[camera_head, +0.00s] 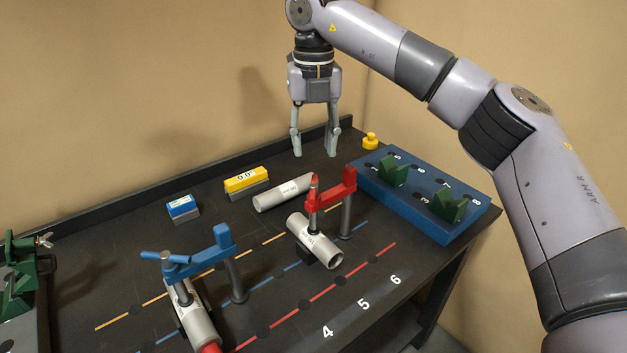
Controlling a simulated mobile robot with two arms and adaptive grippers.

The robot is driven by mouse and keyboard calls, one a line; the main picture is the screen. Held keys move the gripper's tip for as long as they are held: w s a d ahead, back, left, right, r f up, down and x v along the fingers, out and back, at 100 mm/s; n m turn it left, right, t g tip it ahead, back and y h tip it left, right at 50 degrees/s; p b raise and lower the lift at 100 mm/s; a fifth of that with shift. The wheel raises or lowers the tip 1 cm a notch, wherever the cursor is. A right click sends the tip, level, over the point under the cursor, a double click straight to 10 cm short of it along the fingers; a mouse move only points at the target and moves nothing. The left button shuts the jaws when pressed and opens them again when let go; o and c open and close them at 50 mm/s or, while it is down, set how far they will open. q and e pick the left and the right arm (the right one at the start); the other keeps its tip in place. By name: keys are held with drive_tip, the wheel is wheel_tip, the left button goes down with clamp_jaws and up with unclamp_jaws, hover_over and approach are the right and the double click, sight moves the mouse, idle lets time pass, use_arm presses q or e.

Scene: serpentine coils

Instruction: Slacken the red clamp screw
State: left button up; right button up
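The red clamp (332,197) stands on a dark post right of the table's middle. Its upright screw (313,218) presses down on or close over a grey pipe (318,243) lying in a dark support; I cannot tell whether they touch. The red handle (314,181) on top of the screw looks end-on or narrow from here. My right gripper (315,154) hangs fingers-down behind the red clamp, toward the table's back edge. Its fingers are apart with nothing between them. My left gripper is not in view.
A blue clamp (205,258) holds another pipe at the front left. A loose pipe (284,192), yellow block (246,180) and blue block (183,208) lie behind. A blue board (415,200) with green cradles stands right, a yellow knob (370,142) at back.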

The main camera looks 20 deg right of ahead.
sight(314, 184)
wheel_tip(314, 184, down, 10)
drive_tip(key=shift+w+r+p, duration=0.1)
drive_tip(key=shift+p, duration=0.5)
drive_tip(key=shift+r, duration=0.1)
clamp_jaws()
